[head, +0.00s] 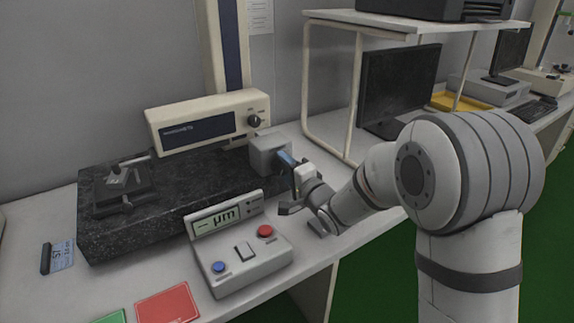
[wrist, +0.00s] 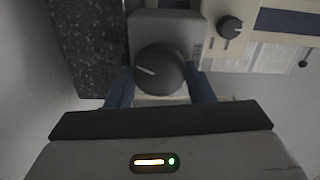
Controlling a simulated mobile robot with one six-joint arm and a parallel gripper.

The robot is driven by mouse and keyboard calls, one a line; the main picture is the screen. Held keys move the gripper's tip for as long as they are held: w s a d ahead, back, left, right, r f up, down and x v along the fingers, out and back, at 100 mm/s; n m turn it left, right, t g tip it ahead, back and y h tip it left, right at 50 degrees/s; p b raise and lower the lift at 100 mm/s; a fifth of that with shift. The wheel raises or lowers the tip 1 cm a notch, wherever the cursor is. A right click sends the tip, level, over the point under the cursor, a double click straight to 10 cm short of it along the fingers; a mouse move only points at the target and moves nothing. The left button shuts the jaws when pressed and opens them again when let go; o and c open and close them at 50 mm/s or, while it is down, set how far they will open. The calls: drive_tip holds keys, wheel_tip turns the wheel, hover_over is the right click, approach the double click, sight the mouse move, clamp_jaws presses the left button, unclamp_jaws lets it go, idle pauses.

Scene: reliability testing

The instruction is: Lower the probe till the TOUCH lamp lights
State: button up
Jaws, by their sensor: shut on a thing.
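My gripper (head: 289,162) reaches the grey drive box (head: 266,153) at the right end of the granite plate. In the wrist view its blue fingers (wrist: 160,92) stand either side of a dark round knob (wrist: 160,70) with a white pointer line, and are shut on it. The pointer aims up-left. The beige measuring unit (head: 190,130) hangs over the plate on a column. A thin probe arm (head: 135,160) runs from its left end over a dark fixture (head: 122,187); whether it touches is too small to tell. I cannot make out a lit TOUCH lamp.
The black granite plate (head: 95,240) fills the bench's back left. Red (head: 167,305) and green cards lie at the front, with a small blue-white tag at left. A shelf frame (head: 320,120) and monitor (head: 398,88) stand behind my arm. Another knob (head: 254,121) is on the measuring unit.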

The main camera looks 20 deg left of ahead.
drive_tip(key=shift+r+m, duration=0.1)
drive_tip(key=shift+m, duration=0.5)
drive_tip(key=o, duration=1)
drive_tip(key=shift+p+v, duration=0.35)
drive_tip(key=shift+v, duration=3.5)
